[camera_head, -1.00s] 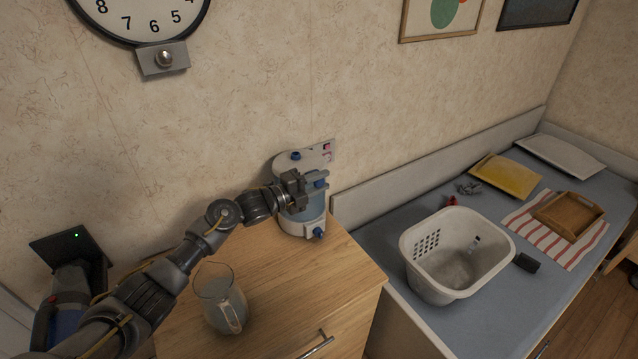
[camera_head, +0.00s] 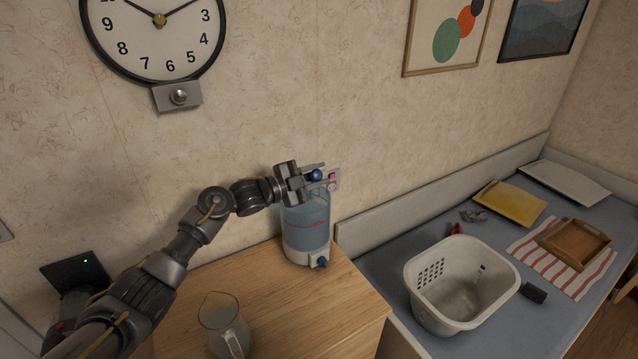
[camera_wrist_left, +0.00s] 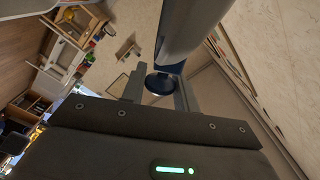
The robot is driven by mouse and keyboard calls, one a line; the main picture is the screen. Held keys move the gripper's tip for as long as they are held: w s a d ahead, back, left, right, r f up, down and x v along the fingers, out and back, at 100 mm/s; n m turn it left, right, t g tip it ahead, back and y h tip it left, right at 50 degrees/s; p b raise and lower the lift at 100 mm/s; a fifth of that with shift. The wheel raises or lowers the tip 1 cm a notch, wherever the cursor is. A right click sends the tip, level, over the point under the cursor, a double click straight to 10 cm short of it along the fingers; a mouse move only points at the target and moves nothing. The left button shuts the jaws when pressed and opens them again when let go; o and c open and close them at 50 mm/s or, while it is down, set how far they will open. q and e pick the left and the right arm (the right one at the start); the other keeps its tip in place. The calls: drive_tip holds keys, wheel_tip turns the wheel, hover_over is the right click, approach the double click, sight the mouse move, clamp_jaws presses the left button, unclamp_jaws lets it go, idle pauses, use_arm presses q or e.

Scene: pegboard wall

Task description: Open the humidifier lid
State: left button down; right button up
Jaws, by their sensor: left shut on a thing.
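The humidifier (camera_head: 306,228) stands on the wooden cabinet, with a clear blue tank, a white base and a blue knob low at the front. My left gripper (camera_head: 306,180) is at the top of the tank and is shut on the lid by its blue knob (camera_head: 316,174). The gripper hides most of the lid, so I cannot tell whether it touches the tank. In the left wrist view, a dark blue round knob (camera_wrist_left: 160,83) sits between the fingers, near a large pale, rounded surface. My right gripper is not in view.
A glass pitcher (camera_head: 225,328) stands on the wooden cabinet (camera_head: 290,310) near my left arm. A white basket (camera_head: 462,283) stands on the blue-grey surface to the right.

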use_arm(q)
drive_tip(key=shift+w+a+r, duration=0.1)
drive_tip(key=shift+w+r, duration=0.05)
drive_tip(key=shift+r, duration=0.05)
idle(0.3)
drive_tip(key=c, duration=1.1)
unclamp_jaws()
drive_tip(key=shift+a, duration=0.1)
drive_tip(key=shift+s+a+f, duration=0.15)
drive_tip(key=shift+s+a, duration=0.1)
drive_tip(key=shift+b+v, duration=1.85)
drive_tip(key=shift+v, duration=3.2)
